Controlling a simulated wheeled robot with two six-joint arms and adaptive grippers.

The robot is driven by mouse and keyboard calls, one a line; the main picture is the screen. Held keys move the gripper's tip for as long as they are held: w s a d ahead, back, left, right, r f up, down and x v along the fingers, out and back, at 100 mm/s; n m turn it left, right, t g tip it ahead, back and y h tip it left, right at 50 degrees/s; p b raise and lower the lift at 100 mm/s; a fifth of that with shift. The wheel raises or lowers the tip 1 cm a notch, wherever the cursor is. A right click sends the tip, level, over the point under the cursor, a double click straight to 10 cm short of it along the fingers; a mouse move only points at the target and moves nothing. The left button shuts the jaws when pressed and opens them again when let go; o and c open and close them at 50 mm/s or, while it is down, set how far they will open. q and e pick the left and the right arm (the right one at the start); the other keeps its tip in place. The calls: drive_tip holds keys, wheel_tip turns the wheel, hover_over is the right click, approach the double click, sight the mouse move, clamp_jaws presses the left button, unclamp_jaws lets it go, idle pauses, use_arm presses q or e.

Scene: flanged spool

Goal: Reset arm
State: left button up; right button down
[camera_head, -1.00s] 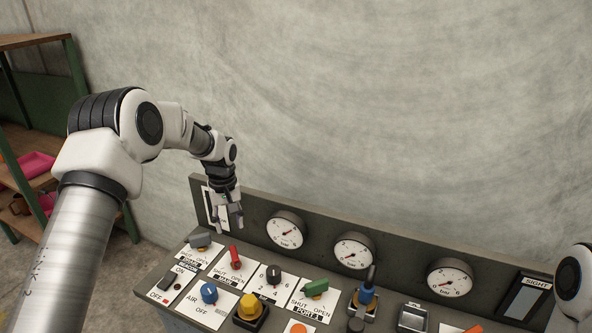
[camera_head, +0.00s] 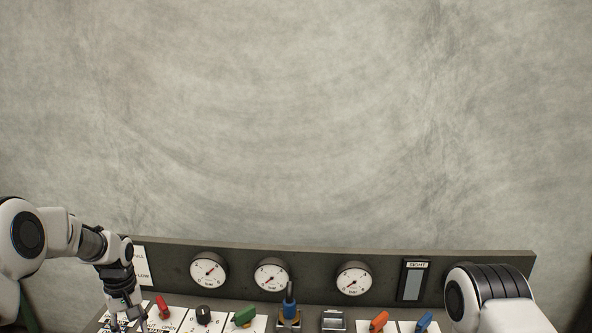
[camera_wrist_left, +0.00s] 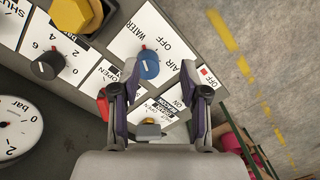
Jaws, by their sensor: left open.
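My left gripper (camera_head: 127,318) is at the lower left in the head view, pointing down over the left end of the control panel (camera_head: 320,283). In the left wrist view the left gripper (camera_wrist_left: 159,70) is open with nothing between its fingers. A blue knob (camera_wrist_left: 148,65) on the panel shows beyond and between the fingertips, apart from them as far as I can tell. A grey handle (camera_wrist_left: 149,130) lies below, between the finger bases. My right arm's elbow (camera_head: 487,294) shows at the lower right; its gripper is out of view.
The panel carries a red lever (camera_head: 163,307), a black knob (camera_head: 203,314), a green handle (camera_head: 243,316), a blue-based toggle (camera_head: 289,311), an orange handle (camera_head: 379,321) and several gauges along its back. A bare concrete wall (camera_head: 300,120) rises behind. Yellow floor lines (camera_wrist_left: 250,70) show beside the panel.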

use_arm(q)
drive_tip(key=s+d+f+m+g+b, duration=0.15)
drive_tip(key=s+d+f, duration=0.25)
drive_tip(key=s+f, duration=0.55)
drive_tip(key=s+d+f+m+g+b, duration=0.1)
drive_tip(key=s+d+f+g, duration=0.3)
drive_tip(key=s+f, duration=0.55)
drive_tip(key=s+d+f+m+t, duration=0.2)
drive_tip(key=s+t, duration=0.1)
drive_tip(key=s, duration=0.5)
drive_tip(key=s+d+f+m+t, duration=0.1)
drive_tip(key=s+d+m+t, duration=0.2)
drive_tip(key=s, duration=0.5)
drive_tip(key=shift+s+d+f+b, duration=0.2)
drive_tip(key=shift+s+f+b, duration=0.1)
drive_tip(key=shift+f, duration=0.1)
